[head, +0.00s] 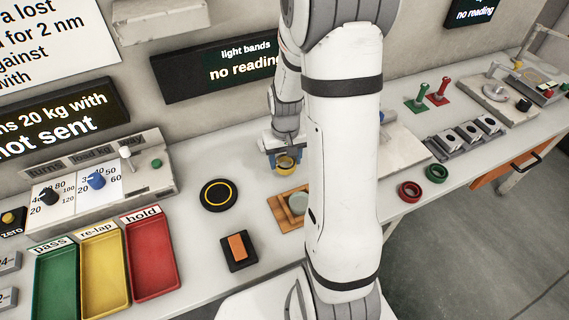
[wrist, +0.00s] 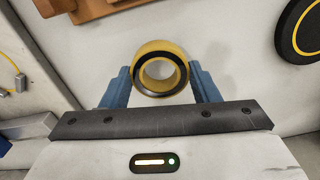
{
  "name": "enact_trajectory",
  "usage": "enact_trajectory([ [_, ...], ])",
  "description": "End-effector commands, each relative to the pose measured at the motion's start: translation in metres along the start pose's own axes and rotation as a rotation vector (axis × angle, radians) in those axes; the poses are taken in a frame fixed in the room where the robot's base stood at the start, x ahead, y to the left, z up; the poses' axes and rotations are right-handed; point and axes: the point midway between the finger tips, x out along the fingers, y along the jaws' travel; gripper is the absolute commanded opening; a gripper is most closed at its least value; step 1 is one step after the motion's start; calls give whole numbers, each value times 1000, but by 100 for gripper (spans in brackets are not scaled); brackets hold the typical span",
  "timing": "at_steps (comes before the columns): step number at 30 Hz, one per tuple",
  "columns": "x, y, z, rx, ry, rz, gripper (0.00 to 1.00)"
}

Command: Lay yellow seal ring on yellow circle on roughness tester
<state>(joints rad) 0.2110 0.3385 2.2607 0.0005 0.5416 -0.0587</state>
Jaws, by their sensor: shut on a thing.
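The yellow seal ring (wrist: 163,46) is between the two blue fingers of my gripper (wrist: 160,74), which is shut on it. In the wrist view its dark inner rim and open centre face the camera. In the head view the ring (head: 286,168) shows below my gripper (head: 284,158), above the pale bench. A round black pad (head: 218,184) with a yellow circle on it lies on the bench to the left of the ring. The pad (wrist: 292,28) also shows in the wrist view, at the upper right, cut by the frame edge. The circle is bare.
A wooden block (head: 276,213) with a pale disc lies below the ring. A black pad with an orange block (head: 237,247) is in front. Green, yellow and red trays (head: 152,262) stand at left. Red and green rings (head: 409,191) lie right. My arm hides part of the bench.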

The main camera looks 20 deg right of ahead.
Motion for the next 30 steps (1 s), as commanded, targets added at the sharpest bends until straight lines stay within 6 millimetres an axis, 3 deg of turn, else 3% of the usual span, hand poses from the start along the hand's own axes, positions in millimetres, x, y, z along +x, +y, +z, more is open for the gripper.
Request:
enact_trajectory([
  [5,23,0,0,1,-3,0,31],
  [17,29,1,0,2,-1,0,31],
  [18,28,1,0,2,0,0,58],
  [25,28,1,0,2,-1,0,76],
  [30,28,1,0,3,-1,0,77],
])
